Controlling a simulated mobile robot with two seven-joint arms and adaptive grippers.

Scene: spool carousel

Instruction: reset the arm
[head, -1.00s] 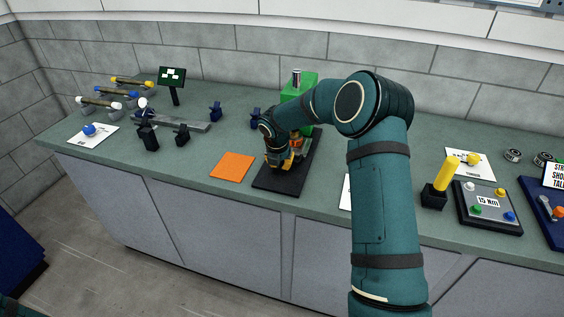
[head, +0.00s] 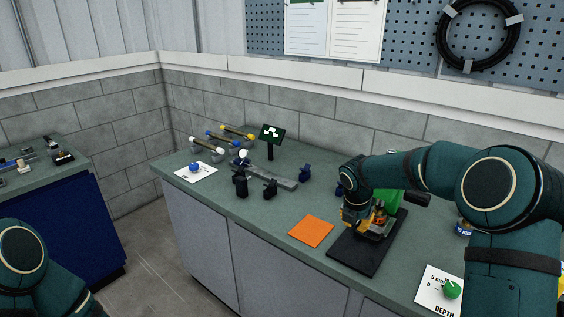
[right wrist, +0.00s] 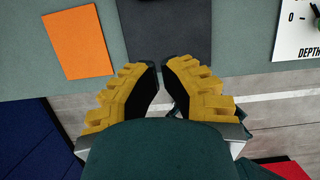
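My right gripper (head: 355,222) is above the black mat (head: 352,257) on the counter, by its left side in the head view. In the right wrist view my right gripper (right wrist: 162,68) has its yellow and black fingertips almost together, with nothing seen between them. The black mat (right wrist: 165,25) also shows there beyond the fingertips. My right arm reaches in from the right in the head view. Part of my left arm shows at the lower left; its gripper is out of the picture.
An orange square (head: 311,231) lies left of the mat. A green object (head: 390,200) is partly hidden behind my right arm. A white card with a green knob (head: 451,289) is at right.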

